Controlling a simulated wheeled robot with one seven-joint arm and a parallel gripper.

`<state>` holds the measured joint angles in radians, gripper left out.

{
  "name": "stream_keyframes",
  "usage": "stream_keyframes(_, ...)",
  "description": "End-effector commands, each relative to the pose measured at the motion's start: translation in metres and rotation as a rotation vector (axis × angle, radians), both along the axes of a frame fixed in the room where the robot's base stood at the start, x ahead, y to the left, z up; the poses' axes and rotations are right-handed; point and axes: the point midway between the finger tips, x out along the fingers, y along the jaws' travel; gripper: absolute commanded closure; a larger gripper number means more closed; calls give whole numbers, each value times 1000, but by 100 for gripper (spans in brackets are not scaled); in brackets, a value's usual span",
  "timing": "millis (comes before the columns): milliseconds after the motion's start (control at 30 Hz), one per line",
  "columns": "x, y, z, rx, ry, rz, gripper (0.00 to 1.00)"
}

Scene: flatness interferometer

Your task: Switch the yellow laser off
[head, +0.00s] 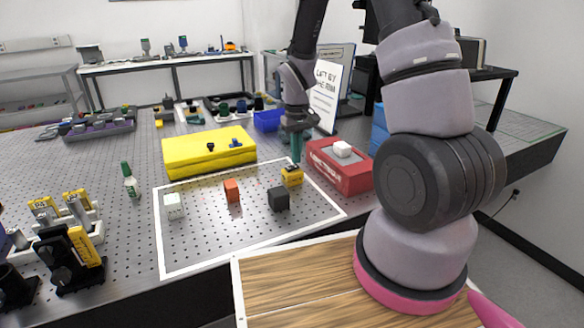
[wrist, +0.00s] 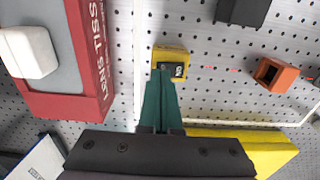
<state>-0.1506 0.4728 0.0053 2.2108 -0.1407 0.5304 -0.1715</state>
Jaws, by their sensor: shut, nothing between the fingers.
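The yellow laser (head: 291,178) is a small yellow block with a black panel, standing on the perforated table inside a white outline. It also shows in the wrist view (wrist: 172,54), with a small pale mark on its panel. Faint red dashes lie to its right there, toward an orange hollow block (wrist: 276,75). My gripper (head: 296,160) has green fingers, pointing down over the laser. In the wrist view its shut, empty fingertips (wrist: 162,72) overlap the laser's near left edge. I cannot tell whether they touch it. The switch's position is not clear.
A red tissue box (head: 340,178) stands close right of the laser. A large yellow box (head: 205,162) lies behind. A black cube (head: 278,199), the orange block (head: 232,190) and a white cube (head: 173,206) stand left. The outlined area's front is mostly clear.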

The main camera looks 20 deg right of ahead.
Motion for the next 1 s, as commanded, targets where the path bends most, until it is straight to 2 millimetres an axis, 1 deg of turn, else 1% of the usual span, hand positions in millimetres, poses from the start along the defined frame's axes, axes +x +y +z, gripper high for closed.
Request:
stream_keyframes(733,0,0,-11,0,0,0,100)
stream_keyframes(867,0,0,-7,0,-1,-1,100)
stream_keyframes(1000,1,0,4,0,-2,-1,100)
